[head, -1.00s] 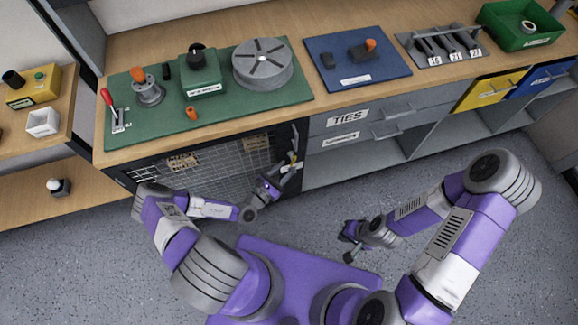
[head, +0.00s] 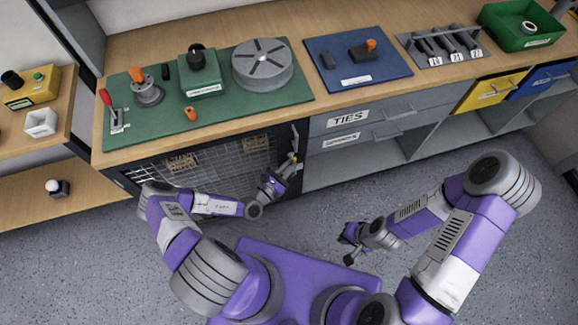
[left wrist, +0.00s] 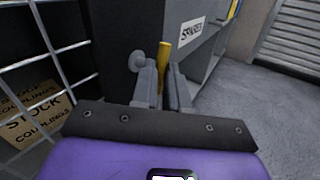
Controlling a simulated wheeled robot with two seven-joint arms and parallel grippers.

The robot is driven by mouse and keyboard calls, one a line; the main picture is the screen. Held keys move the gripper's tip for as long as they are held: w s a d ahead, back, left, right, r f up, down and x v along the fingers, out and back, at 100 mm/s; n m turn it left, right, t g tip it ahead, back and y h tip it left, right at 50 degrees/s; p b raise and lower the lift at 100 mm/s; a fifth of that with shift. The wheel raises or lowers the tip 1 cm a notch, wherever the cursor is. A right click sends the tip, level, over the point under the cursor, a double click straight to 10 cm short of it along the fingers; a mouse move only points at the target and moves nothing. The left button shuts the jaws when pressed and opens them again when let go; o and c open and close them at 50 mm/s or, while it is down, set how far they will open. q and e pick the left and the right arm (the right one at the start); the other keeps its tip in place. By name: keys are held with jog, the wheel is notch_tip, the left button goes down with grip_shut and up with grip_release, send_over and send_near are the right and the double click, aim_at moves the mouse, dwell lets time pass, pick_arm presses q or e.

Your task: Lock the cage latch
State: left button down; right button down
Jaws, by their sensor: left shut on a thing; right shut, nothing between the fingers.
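The cage (head: 222,170) is the dark-framed mesh front under the left part of the bench. Its latch (head: 294,158) is at the frame's right edge, with a yellow handle (left wrist: 163,62) that shows in the left wrist view. My left gripper (head: 287,173) is at the latch, shut on the yellow handle; in the left wrist view the handle stands between its fingertips (left wrist: 164,78). A grey round knob is just left of the fingers there. The fingers hide the handle's lower part. My right gripper (head: 347,242) is shut and empty, low over the floor, away from the cage.
A drawer unit with TIES (head: 350,119) and SPARES (head: 341,140) labels adjoins the cage on the right. Cardboard stock boxes (left wrist: 38,122) sit behind the mesh. A green mat (head: 240,107) with parts lies on the bench above.

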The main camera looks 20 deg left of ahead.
pick_arm(q)
jog(key=shift+f+n+t+h+b, duration=0.15)
jog(key=shift+n+t+b, duration=0.25)
jog(key=shift+t+b, duration=0.2)
jog(key=shift+f+n+t+h+b, duration=0.1)
jog(key=shift+n+t+h+b, duration=0.05)
jog(key=shift+n+t+b, duration=0.35)
jog(key=c, duration=1.1)
grip_release()
jog(key=shift+c, duration=0.2)
